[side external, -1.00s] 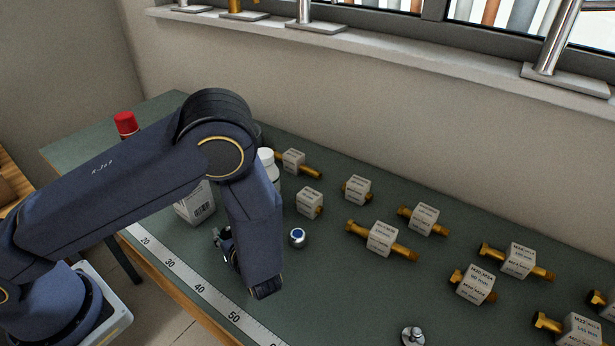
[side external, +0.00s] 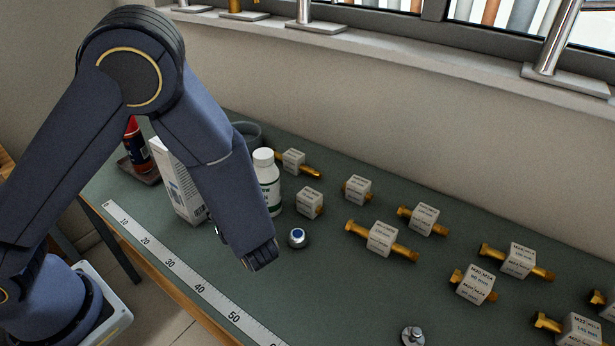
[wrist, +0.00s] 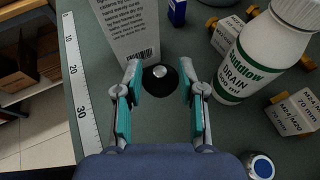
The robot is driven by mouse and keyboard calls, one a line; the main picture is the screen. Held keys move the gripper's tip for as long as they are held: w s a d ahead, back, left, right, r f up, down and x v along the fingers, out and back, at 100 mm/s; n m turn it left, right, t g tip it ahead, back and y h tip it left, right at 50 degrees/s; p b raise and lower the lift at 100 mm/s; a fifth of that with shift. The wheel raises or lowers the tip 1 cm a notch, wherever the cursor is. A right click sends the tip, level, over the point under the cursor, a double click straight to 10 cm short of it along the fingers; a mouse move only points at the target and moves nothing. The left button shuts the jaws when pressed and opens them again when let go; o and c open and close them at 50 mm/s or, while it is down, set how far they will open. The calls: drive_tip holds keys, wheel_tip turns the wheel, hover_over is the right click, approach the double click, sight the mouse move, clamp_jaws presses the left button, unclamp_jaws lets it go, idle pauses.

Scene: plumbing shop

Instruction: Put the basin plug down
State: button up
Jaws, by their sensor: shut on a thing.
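The basin plug (wrist: 160,82), a black round piece with a silver knob in its middle, shows between my fingertips in the wrist view. My gripper (wrist: 160,85) is shut on it, with one teal-padded finger at each side. The plug is close to the foot of a white barcoded box. I cannot tell whether its underside touches the bench. In the side view my arm hides the plug and most of the gripper.
The white box (side external: 180,185) and a white drain-cleaner bottle (side external: 267,185) stand nearby. A chrome piece with a blue top (side external: 297,238) sits to the right. A ruler (side external: 190,290) runs along the front edge. Several labelled brass bolts (side external: 382,238) fill the right side.

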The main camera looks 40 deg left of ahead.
drive_tip(key=w+d+r+m+t+h, duration=0.1)
drive_tip(key=w+d+m+t+h, duration=0.1)
drive_tip(key=w+d+m+t, duration=0.2)
drive_tip(key=m+t+h, duration=0.4)
drive_tip(key=m+h, duration=0.6)
drive_tip(key=h, duration=0.2)
hover_over(330, 266)
wheel_tip(330, 266, down, 5)
drive_tip(key=shift+f, duration=2.15)
drive_tip(key=o, duration=0.9)
drive_tip(key=shift+f, duration=0.15)
drive_tip(key=shift+c, duration=0.2)
